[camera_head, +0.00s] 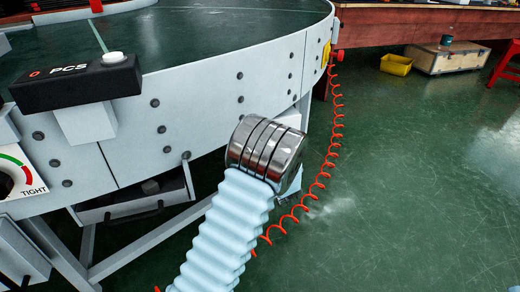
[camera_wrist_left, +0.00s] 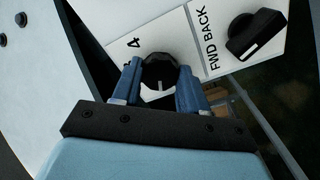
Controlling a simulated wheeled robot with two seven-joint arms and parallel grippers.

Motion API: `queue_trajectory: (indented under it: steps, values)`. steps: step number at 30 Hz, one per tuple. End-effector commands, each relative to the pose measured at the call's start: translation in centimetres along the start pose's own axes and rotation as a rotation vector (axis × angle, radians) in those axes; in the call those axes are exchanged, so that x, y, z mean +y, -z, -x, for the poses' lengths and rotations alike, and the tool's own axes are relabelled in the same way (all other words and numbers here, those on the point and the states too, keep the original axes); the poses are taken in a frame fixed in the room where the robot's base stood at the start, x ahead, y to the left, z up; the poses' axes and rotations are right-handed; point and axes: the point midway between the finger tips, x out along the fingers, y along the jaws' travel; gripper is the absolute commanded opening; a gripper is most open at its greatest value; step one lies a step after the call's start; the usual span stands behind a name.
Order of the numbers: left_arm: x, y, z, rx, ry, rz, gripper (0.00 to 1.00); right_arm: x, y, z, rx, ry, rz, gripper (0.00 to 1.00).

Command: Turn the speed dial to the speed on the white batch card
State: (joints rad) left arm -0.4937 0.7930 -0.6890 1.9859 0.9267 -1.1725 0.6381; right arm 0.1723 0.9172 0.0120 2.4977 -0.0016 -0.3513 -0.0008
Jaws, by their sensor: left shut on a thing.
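The speed dial (camera_wrist_left: 158,67) is a round black knob on a white panel (camera_wrist_left: 178,30) in the left wrist view. Its white pointer line faces the bottom of that picture, toward my palm. My left gripper (camera_wrist_left: 159,78) has its two blue fingers shut on either side of the dial. A printed "4" shows above the dial's left; other scale marks are hidden by the fingers and palm. In the head view my left arm's wrist covers the gripper and dial; a bit of white panel (camera_head: 289,118) shows behind it. I see no white batch card. My right gripper is not in view.
A black selector knob (camera_wrist_left: 256,33) marked FWD BACK sits right of the dial. The curved conveyor (camera_head: 215,85) carries a black PCS box (camera_head: 75,84) with a white button. A gauge marked TIGHT (camera_head: 15,177) is at left. A red coiled hose (camera_head: 322,175) hangs to the floor.

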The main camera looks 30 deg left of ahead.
Motion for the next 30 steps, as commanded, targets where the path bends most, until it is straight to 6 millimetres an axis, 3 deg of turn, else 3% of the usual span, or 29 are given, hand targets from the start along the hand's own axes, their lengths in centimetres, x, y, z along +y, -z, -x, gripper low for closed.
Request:
queue_trajectory:
  steps: [10, 11, 16, 25, 30]
  values:
    - [-0.1, 0.0, 0.1, -0.001, 0.003, 0.004, 0.13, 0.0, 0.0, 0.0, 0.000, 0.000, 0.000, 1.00]
    - [-0.1, 0.0, 0.1, -0.001, 0.003, 0.004, 0.45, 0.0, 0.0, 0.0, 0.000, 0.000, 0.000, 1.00]
    - [-0.1, 0.0, 0.0, -0.001, 0.002, 0.004, 0.69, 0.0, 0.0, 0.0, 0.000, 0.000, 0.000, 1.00]
    - [0.0, 0.0, 0.2, -0.001, 0.001, 0.003, 0.69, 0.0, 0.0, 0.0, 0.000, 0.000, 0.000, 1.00]
    - [0.1, 0.0, 2.5, -0.004, 0.001, 0.002, 0.69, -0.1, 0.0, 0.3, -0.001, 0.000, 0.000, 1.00]
